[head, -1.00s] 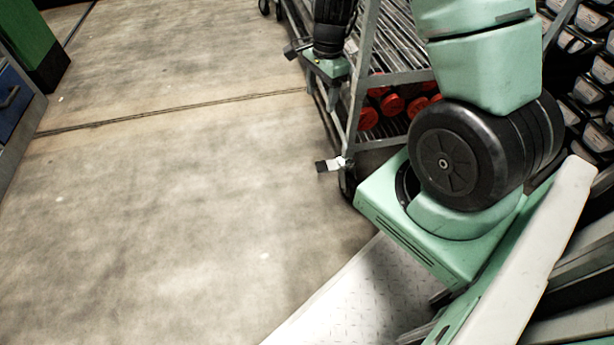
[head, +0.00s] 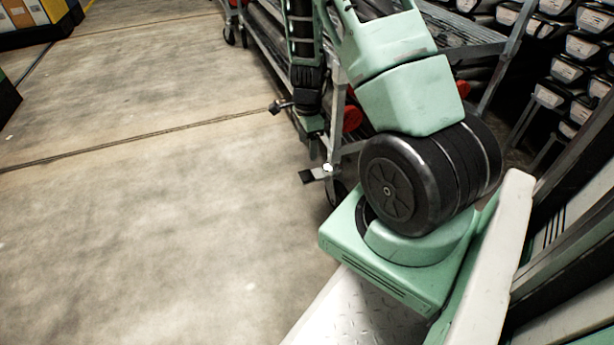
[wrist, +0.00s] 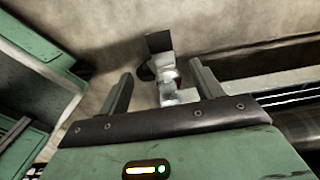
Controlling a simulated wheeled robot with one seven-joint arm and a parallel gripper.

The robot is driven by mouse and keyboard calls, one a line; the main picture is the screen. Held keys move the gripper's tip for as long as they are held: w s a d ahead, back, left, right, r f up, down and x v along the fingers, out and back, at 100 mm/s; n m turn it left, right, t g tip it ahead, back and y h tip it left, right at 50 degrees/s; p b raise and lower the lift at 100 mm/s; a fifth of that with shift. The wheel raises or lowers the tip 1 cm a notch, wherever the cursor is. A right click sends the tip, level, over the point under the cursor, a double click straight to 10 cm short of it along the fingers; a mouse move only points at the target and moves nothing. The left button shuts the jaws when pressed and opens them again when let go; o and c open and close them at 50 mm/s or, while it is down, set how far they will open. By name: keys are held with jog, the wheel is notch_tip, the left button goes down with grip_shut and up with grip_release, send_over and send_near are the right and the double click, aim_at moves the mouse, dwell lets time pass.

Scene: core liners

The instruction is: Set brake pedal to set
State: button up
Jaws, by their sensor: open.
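The brake pedal (head: 306,176) is a small dark plate on a pale lever, low beside the cart's front caster. In the wrist view the dark pedal plate (wrist: 159,42) lies beyond the fingertips, with its pale lever running down between the fingers in the picture. My gripper (wrist: 160,70) is open, its two fingers apart on either side of the lever. Nothing is held, and I cannot tell whether a finger touches the pedal. In the head view my gripper's green body hangs above the pedal, and its fingers are hard to make out.
The metal rack cart (head: 340,105) carries rollers and red-ended items. A caster wheel (head: 338,192) stands beside the pedal. Shelves of black bins (head: 575,75) are at right. Open concrete floor (head: 130,220) lies to the left.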

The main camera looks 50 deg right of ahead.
aim_at(304, 177)
notch_tip(304, 177, down, 11)
jog(key=b, duration=0.6)
jog(key=shift+r, duration=0.1)
jog(key=c, duration=1.4)
jog(key=shift+a+r+p, duration=0.15)
jog(key=shift+a+p, duration=0.05)
jog(key=shift+p, duration=0.95)
jog(key=p, duration=0.2)
jog(key=g+h+p, duration=0.1)
jog(key=p, duration=0.1)
jog(key=shift+w+a+f+h, duration=0.1)
jog(key=shift+a+f+h, duration=0.1)
jog(key=shift+f+h, duration=0.1)
jog(key=f+g+h+p, duration=0.1)
jog(key=p, duration=0.2)
jog(key=shift+a+f+h, duration=0.1)
jog(key=shift+f+h, duration=0.1)
jog(key=shift+h, duration=0.2)
jog(key=shift+f+g+h+p, duration=0.5)
jog(key=shift+f+h+p, duration=0.1)
jog(key=shift+h, duration=0.1)
